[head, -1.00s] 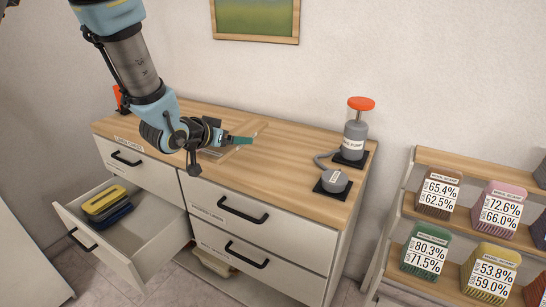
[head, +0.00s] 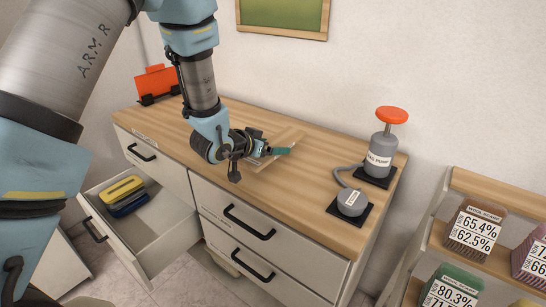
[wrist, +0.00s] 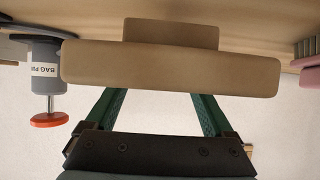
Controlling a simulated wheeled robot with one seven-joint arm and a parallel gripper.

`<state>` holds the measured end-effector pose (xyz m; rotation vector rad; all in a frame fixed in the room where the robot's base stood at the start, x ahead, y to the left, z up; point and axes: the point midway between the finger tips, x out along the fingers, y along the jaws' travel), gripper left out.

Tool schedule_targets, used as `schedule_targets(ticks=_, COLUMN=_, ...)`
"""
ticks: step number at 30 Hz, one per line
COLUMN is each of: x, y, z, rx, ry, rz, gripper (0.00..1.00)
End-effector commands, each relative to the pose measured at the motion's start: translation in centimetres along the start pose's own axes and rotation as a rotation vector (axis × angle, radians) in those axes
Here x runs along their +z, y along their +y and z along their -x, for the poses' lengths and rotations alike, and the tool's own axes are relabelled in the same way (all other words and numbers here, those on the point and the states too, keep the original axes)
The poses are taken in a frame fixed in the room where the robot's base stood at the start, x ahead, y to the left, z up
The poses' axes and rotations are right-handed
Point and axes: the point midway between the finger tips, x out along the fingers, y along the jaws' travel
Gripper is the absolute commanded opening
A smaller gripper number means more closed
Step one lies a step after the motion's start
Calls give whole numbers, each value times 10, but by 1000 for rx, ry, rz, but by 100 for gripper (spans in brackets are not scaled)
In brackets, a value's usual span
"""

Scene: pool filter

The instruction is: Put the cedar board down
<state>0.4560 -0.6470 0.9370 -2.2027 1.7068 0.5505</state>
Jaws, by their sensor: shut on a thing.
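The cedar board (head: 289,138) is a flat tan piece at my gripper over the wooden cabinet top (head: 315,198). Its colour is close to that of the top, and I cannot tell whether it touches the surface. In the wrist view the board (wrist: 170,70) spans the middle, with a smaller tan block shape (wrist: 170,33) beyond it. My gripper (head: 280,151) has green fingers and is shut on the board. In the wrist view the finger ends (wrist: 160,97) are hidden behind the board.
A grey bag pump (head: 382,150) with an orange knob and a smaller grey unit (head: 351,202) stand to the right. An orange holder (head: 156,84) is at the back left. An open drawer (head: 150,220) holds yellow and dark blue items. Shelves with labelled blocks (head: 475,228) stand at right.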

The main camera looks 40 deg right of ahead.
Motion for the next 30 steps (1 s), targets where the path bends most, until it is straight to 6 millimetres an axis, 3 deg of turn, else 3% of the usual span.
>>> schedule_targets(ticks=10, x=34, y=0, z=-18, rx=1, ry=-2, rz=1, gripper=24)
schedule_targets(ticks=24, x=41, y=0, z=-22, rx=0, ry=1, rz=0, gripper=24)
schedule_targets(ticks=25, x=40, y=1, z=-21, rx=1, ry=0, rz=0, gripper=90)
schedule_targets(ticks=27, x=40, y=1, z=-21, rx=1, ry=0, rz=0, gripper=98)
schedule_targets(ticks=30, x=40, y=0, z=-21, rx=0, ry=0, rz=0, gripper=100)
